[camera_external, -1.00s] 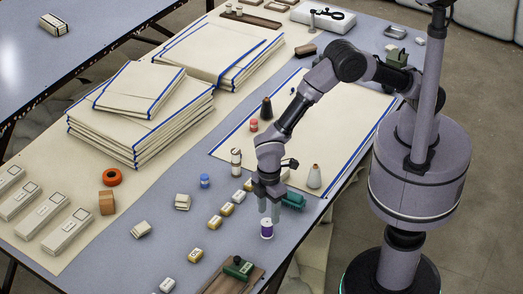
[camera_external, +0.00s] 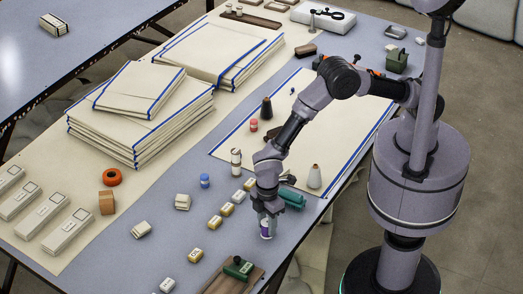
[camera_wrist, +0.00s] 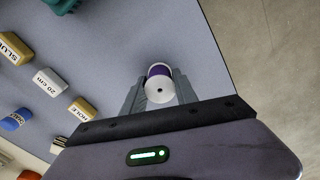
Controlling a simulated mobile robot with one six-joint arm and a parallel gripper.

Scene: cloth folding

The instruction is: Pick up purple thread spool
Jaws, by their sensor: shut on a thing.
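The purple thread spool (camera_external: 266,229), with white ends, stands near the front right edge of the table. My gripper (camera_external: 267,222) is lowered over it from above, with its fingers on either side. In the wrist view the spool (camera_wrist: 160,84) sits between the two grey fingertips of my gripper (camera_wrist: 159,92), its white end facing the camera. The gripper is shut on the spool. I cannot tell whether the spool's base still touches the table.
Small labelled blocks (camera_wrist: 50,82) lie in a row to the left of the spool. A green object (camera_external: 292,198) lies behind it, and a grey cone (camera_external: 314,177) stands farther back. A brown board with a green tool (camera_external: 238,267) lies in front. The table edge is close on the right.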

